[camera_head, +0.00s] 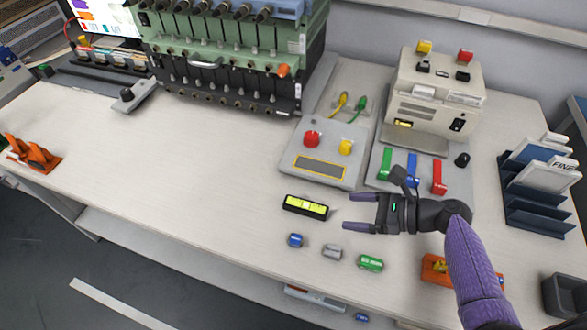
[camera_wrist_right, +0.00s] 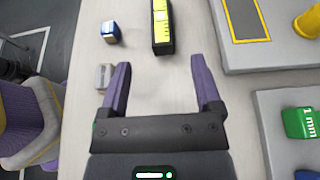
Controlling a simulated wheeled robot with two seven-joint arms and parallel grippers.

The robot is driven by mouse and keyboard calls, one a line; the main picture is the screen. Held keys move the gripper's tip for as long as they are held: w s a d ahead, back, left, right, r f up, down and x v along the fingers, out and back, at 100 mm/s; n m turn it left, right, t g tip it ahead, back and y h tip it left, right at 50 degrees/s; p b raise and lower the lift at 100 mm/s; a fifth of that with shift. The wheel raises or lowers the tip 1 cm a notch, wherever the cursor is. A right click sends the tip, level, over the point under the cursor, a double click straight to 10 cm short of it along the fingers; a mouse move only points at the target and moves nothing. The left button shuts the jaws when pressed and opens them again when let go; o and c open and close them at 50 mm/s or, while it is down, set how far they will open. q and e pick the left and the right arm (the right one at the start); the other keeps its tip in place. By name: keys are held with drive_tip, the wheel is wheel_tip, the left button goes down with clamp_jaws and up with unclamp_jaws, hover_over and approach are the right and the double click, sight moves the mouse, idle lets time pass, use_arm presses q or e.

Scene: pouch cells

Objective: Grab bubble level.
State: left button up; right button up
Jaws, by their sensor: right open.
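The bubble level (camera_head: 305,207) is a small black bar with a yellow-green vial on top, lying on the white bench in the head view. It also shows in the right wrist view (camera_wrist_right: 163,42), upright in the picture and cut by the top edge. My right gripper (camera_head: 352,211) is open and empty. Its purple fingertips are just to the right of the level and apart from it. In the right wrist view the level lies ahead of the open fingers (camera_wrist_right: 160,78), roughly between their lines. My left gripper is not in view.
The bench's left middle is clear.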

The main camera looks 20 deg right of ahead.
sight(309, 206)
drive_tip(key=shift+w+a, duration=0.1)
drive_tip(key=shift+w, duration=0.45)
drive_tip(key=b+x, duration=0.2)
drive_tip(key=x, duration=0.2)
drive_tip(key=shift+s+a+f, duration=0.15)
drive_tip(key=b+x, duration=0.2)
drive_tip(key=x, duration=0.3)
drive_tip(key=shift+s, duration=0.1)
drive_tip(key=shift+a, duration=0.2)
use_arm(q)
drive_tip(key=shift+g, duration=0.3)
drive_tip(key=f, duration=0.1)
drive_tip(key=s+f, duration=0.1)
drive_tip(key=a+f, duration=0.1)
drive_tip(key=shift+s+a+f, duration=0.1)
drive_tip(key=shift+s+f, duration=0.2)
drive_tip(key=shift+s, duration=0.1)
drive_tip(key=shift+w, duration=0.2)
use_arm(e)
clamp_jaws()
